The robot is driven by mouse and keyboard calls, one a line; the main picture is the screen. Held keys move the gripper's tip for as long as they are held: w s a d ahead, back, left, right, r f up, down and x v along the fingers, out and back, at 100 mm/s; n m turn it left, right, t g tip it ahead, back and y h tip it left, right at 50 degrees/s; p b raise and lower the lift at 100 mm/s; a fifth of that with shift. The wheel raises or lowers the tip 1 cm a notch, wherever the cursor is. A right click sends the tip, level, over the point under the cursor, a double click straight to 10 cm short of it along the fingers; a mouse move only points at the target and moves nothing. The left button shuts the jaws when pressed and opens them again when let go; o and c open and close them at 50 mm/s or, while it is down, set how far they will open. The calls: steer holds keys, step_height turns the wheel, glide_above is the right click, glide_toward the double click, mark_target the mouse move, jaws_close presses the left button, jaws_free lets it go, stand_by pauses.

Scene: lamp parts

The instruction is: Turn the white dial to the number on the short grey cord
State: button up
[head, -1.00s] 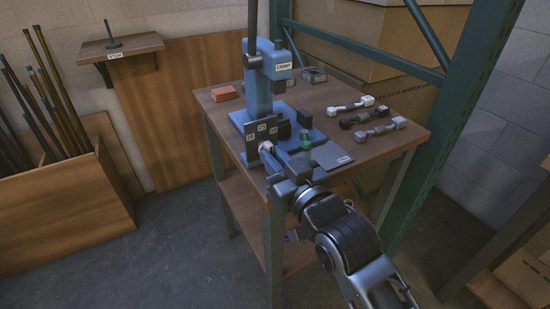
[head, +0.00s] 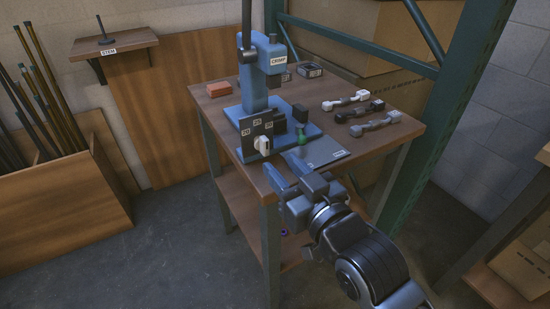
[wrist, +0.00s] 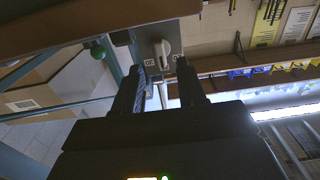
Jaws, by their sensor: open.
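The white dial (head: 262,145) sits on the dark number plate (head: 250,137) at the front of the blue crimp press (head: 256,95). Labels, apparently 20, 25 and 30, surround it; its exact setting is too small to read. The grey cord (head: 376,124) lies nearest of three short cords at the right of the bench; any number on it is unreadable. My gripper (head: 290,174) is open and empty, in front of the bench edge and apart from the dial. In the wrist view the dial (wrist: 162,52) shows just beyond and between my fingers (wrist: 160,76).
A white-ended cord (head: 345,101) and a black cord (head: 360,112) lie behind the grey one. A green knob (head: 301,139) stands right of the dial, beside a grey mat (head: 324,152). A green rack post (head: 440,120) rises at the right.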

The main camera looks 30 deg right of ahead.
steer(key=shift+s, duration=1.3)
steer(key=s+g+p, duration=0.3)
steer(key=s+p, duration=0.2)
steer(key=s, duration=2.6)
steer(key=shift+s+r, duration=0.2)
steer(key=shift+s, duration=0.1)
